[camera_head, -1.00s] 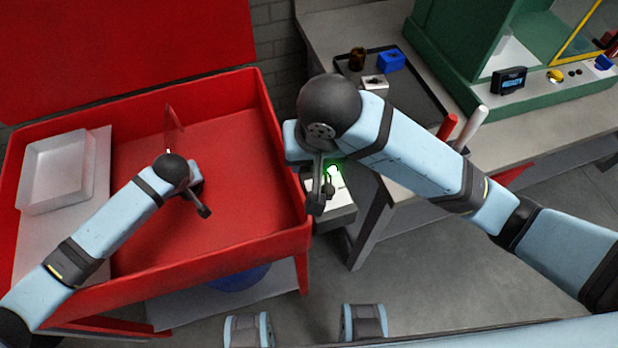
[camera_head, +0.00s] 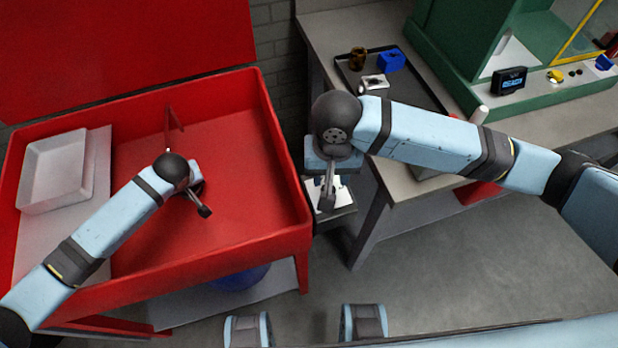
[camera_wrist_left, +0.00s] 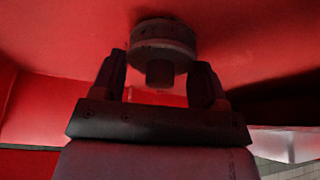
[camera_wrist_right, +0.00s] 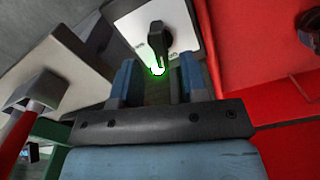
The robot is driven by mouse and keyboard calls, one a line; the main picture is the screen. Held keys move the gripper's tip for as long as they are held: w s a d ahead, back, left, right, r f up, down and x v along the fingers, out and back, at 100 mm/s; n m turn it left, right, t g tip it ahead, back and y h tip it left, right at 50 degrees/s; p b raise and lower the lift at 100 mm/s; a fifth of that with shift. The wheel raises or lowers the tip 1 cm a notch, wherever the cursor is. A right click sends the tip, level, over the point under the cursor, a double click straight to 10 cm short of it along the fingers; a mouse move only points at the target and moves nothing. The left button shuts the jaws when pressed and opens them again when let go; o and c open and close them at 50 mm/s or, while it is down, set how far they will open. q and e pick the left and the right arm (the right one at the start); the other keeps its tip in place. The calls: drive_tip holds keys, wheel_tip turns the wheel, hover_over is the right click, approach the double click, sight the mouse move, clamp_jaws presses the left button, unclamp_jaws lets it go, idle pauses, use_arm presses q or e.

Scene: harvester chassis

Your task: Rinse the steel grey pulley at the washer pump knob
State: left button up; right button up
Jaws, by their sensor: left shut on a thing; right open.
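The steel grey pulley (camera_wrist_left: 162,38) is a round stepped disc with a short hub. It sits between the fingertips of my left gripper (camera_wrist_left: 160,80), which is shut on it inside the red washer tub (camera_head: 235,135). In the head view my left gripper (camera_head: 204,210) is low over the tub floor and the pulley cannot be made out.
A thin spout (camera_head: 174,122) stands at the tub's back. A white tray (camera_head: 55,170) rests at its left. The workbench (camera_head: 325,35) at right holds a dark tray (camera_head: 422,92) with an amber jar (camera_head: 357,58) and blue block (camera_head: 391,60), beside a green machine (camera_head: 455,50).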

drive_tip(key=shift+f, duration=1.65)
clamp_jaws()
drive_tip(key=shift+n, duration=1.6)
unclamp_jaws()
wheel_tip(320, 180, up, 12)
